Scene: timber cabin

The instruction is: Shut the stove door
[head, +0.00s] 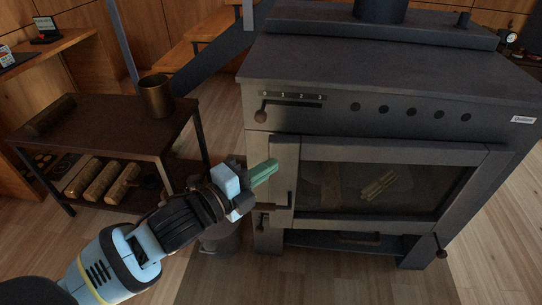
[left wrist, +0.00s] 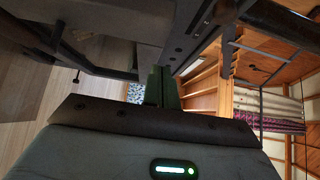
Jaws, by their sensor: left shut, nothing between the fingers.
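The dark metal stove (head: 390,75) fills the right half of the head view. Its door (head: 395,152) has a wide glass pane, with pale sticks of wood showing behind it. The door looks shut or nearly shut; I cannot tell if it sits flush. A dark handle (head: 287,198) is at the door's left side. My left gripper (head: 265,172) has its green fingers together and empty, at the door's left edge near the handle. I cannot tell whether they touch it. The fingers also show in the left wrist view (left wrist: 161,88). My right gripper is out of view.
A dark bucket-like thing (head: 222,238) is beneath my left gripper. Floor is clear at the front right.

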